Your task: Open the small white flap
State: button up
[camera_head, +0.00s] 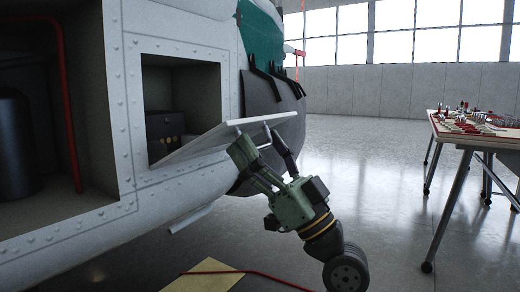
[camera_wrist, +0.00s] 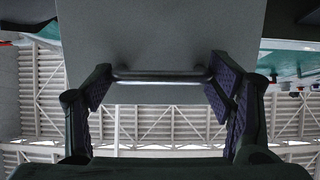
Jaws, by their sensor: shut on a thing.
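The small white flap (camera_head: 205,142) hangs out from the square opening in the white helicopter side. It is tilted well outward, with its lower edge by the opening's bottom and its free edge out toward my gripper. In the wrist view the flap (camera_wrist: 160,35) is a plain grey panel with a dark bar handle (camera_wrist: 160,76) near its edge. My gripper (camera_head: 258,142) is below the flap's outer part, reaching up from the lower right. In the wrist view my gripper (camera_wrist: 160,84) has a finger at each end of the handle and is shut on it.
The square opening (camera_head: 185,95) shows a dark box (camera_head: 166,130) inside. A larger bay with a red pipe (camera_head: 68,95) lies left. A table (camera_head: 480,138) with small items stands right. A yellow mat (camera_head: 205,276) lies below; open floor spreads between helicopter and table.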

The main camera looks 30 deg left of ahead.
jog(key=shift+w+a+f, duration=0.15)
jog(key=shift+a+f, duration=0.2)
jog(key=o, duration=1.4)
jog(key=shift+a, duration=0.1)
jog(key=shift+d, duration=0.2)
jog(key=shift+d+f, duration=0.1)
jog(key=shift+f, duration=0.15)
jog(key=s+d, duration=0.1)
jog(key=d, duration=1.1)
jog(key=shift+d+f, duration=0.15)
